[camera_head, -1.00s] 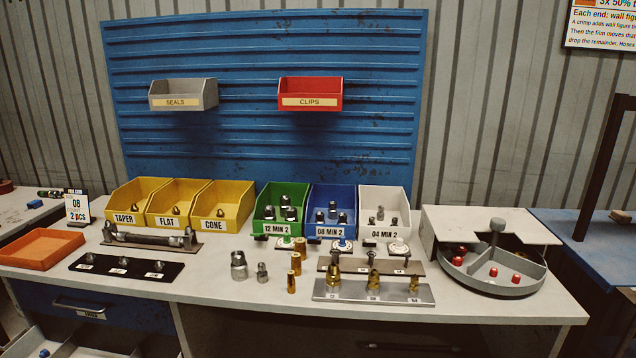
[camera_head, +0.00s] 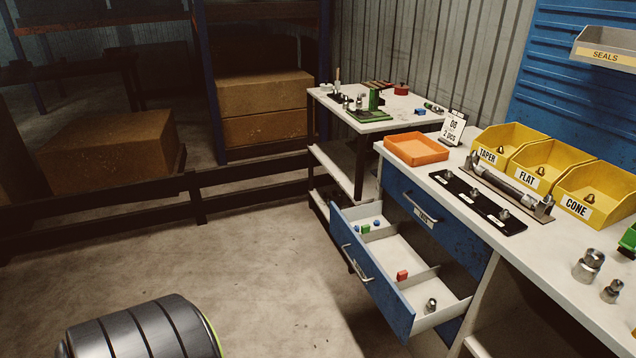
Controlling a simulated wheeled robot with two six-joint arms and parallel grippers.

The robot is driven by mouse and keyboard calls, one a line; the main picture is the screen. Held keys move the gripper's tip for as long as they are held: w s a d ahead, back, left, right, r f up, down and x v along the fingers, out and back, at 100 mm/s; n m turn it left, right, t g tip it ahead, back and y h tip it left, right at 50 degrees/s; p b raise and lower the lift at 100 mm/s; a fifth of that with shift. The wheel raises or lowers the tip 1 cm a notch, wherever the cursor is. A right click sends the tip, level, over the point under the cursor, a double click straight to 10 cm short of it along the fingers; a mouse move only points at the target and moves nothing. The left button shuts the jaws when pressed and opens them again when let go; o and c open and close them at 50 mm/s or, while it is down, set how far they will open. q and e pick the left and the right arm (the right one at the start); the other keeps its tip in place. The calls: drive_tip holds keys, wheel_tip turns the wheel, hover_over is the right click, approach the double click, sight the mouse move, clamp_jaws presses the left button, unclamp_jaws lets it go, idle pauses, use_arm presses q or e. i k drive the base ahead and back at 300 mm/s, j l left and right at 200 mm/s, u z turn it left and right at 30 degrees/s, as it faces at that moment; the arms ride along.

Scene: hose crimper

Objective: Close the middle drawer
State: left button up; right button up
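The blue-fronted drawer (camera_head: 369,275) under the workbench is pulled well out, below a shut upper drawer (camera_head: 424,213). Its metal handle (camera_head: 356,263) is on the front face, towards the left. Inside, white dividers (camera_head: 413,280) part it into compartments. Neither of my grippers is in view.
The workbench top (camera_head: 567,258) holds an orange tray (camera_head: 416,149), a black fitting strip (camera_head: 478,203) and yellow bins (camera_head: 541,165). A side table (camera_head: 373,124) stands behind the drawer. The concrete floor (camera_head: 240,255) left of the drawer is clear. A dark rail (camera_head: 250,191) crosses behind.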

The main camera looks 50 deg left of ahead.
sight(376, 264)
drive_tip(key=u, duration=1.3)
